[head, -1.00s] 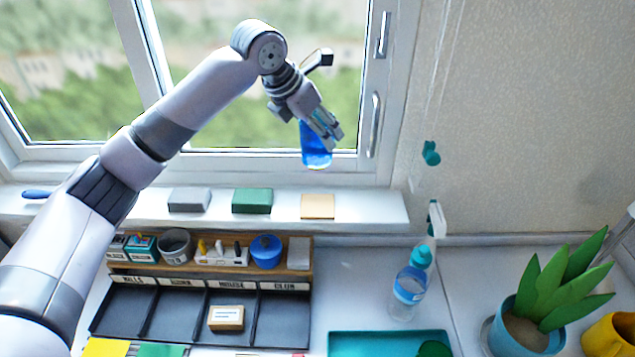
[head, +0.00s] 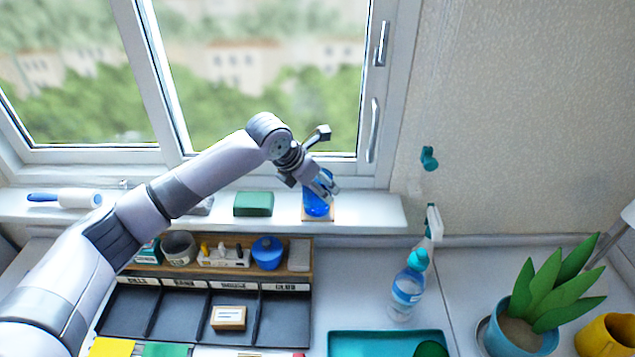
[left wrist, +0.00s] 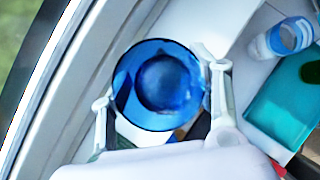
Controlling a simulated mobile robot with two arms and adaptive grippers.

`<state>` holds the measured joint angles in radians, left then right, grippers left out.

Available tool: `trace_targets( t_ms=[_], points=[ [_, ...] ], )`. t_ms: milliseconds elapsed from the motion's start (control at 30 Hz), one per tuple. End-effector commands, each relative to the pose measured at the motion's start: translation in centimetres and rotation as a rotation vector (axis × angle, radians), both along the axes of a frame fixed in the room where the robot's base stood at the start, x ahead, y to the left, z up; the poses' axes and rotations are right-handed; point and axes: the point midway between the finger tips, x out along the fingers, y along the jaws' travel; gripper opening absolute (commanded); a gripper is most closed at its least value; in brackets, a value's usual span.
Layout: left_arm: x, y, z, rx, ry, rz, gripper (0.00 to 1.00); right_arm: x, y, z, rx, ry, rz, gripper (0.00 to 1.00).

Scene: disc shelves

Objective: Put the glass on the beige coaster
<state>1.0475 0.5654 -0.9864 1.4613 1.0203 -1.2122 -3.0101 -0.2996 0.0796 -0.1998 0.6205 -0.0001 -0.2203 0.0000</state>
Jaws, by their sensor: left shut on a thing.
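The blue glass (head: 316,207) is held upright, or nearly so, in my left gripper (head: 324,184) at the windowsill. It is right at the beige coaster (head: 331,216), covering most of it. I cannot tell whether the glass base touches the coaster. In the left wrist view the glass (left wrist: 160,85) is seen from above, its round rim between the two fingers. The coaster is hidden there. My right gripper is not in view.
A green coaster (head: 253,204) lies left of the beige one, and a grey coaster (head: 201,207) is partly behind my arm. The window frame (head: 270,172) is close behind. The sill's right end (head: 375,208) is clear. A bottle (head: 406,290) stands below on the counter.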

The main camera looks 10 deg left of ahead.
Motion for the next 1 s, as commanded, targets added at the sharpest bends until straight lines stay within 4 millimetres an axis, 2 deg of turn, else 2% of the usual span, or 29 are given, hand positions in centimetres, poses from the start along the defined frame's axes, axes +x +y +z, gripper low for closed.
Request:
trace_targets(
  t_ms=[67, 100, 300, 400, 767, 867, 1000],
  points=[
    [0.0, 0.0, 0.1, -0.001, -0.002, -0.001, 0.14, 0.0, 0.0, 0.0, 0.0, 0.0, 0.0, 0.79],
    [0.0, 0.0, 0.0, 0.001, 0.001, 0.0, 0.57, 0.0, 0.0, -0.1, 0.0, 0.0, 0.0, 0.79],
    [0.0, 0.0, 0.0, 0.001, 0.001, 0.0, 0.71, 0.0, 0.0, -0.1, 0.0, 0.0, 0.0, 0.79],
    [0.0, 0.0, 0.0, 0.001, 0.001, 0.0, 0.76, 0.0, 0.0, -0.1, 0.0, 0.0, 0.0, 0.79],
    [-0.2, 0.1, 0.4, 0.0, 0.0, 0.0, 0.76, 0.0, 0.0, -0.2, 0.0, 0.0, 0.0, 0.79],
    [-0.6, 0.5, 1.4, 0.0, -0.003, -0.001, 0.76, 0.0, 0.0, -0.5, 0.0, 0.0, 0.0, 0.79],
    [-1.9, 1.4, 3.7, 0.001, -0.004, 0.0, 0.76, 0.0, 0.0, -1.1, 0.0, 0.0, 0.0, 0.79]
  ],
)
